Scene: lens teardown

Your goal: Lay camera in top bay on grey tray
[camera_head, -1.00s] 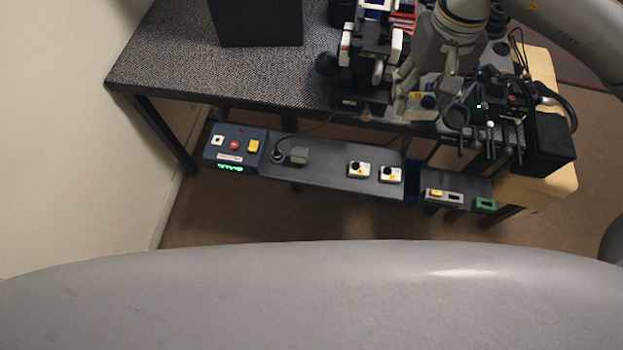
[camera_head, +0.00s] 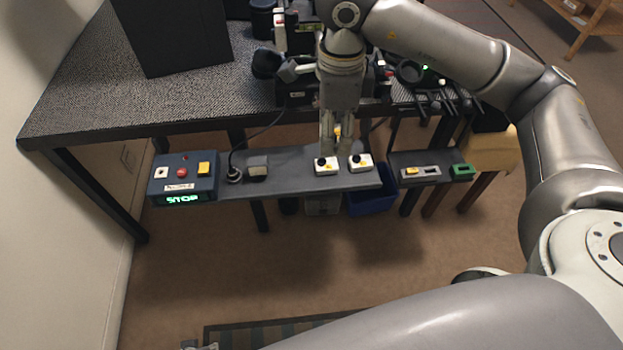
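My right gripper (camera_head: 336,140) hangs fingers down at the front edge of the table, just above two white switch boxes. A small yellow patch shows between its fingers; I cannot tell whether they grip anything. A crowded cluster of dark equipment (camera_head: 295,92) stands on the table behind and left of the gripper. I cannot pick out the camera in it for sure, and my arm hides part of it. I cannot identify a grey tray or its top bay.
A dark shelf (camera_head: 285,172) runs below the table front, with a blue control box (camera_head: 182,177) reading STOP and white switch boxes (camera_head: 326,166). A tall black box (camera_head: 180,38) stands on the table (camera_head: 90,100), whose left part is clear. A blue bin (camera_head: 372,200) is below.

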